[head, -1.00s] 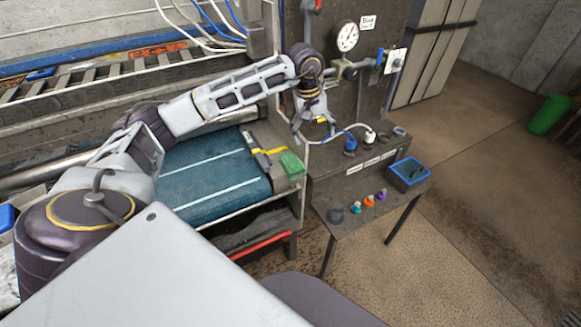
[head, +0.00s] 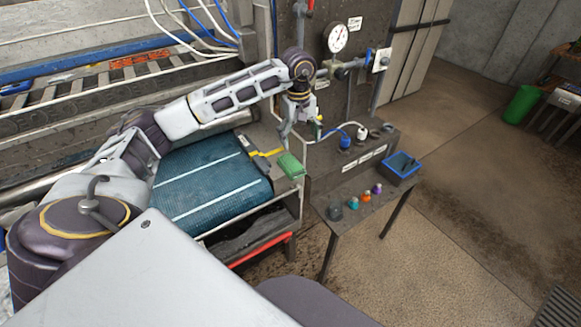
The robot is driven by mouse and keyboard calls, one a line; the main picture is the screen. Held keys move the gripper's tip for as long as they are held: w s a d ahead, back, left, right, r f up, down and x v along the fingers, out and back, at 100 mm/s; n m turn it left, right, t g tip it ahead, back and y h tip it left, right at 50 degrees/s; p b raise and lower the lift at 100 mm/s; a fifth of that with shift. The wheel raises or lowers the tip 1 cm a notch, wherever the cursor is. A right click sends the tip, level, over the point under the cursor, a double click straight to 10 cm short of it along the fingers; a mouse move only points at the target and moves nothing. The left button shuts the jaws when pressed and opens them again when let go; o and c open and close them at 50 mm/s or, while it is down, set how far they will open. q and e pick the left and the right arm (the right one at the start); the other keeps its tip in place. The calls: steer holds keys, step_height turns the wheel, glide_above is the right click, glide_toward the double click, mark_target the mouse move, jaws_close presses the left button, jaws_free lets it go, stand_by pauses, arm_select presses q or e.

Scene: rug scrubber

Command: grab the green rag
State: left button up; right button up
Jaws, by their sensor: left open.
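The green rag (head: 290,165) is a small folded green block. It lies on the front right corner of the machine's ledge, beside the blue belt. My left gripper (head: 300,135) hangs fingers down from its wrist, above and just behind the rag in the picture. Its fingers are spread, with nothing seen between them, and a gap shows between them and the rag. My right gripper is out of view.
The blue belt (head: 208,180) lies left of the rag. A small table holds several bottles (head: 366,197) and a blue-rimmed tray (head: 403,167).

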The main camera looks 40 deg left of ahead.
arm_select(q)
steer(key=shift+s+a+n, duration=0.3)
steer(key=shift+s+n, duration=0.15)
steer(key=shift+n, duration=0.35)
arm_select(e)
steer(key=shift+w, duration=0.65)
arm_select(q)
steer(key=shift+f, duration=0.1)
glide_above(296, 169)
step_height(296, 169, down, 7)
steer(key=shift+p, duration=0.35)
steer(key=shift+f, duration=0.6)
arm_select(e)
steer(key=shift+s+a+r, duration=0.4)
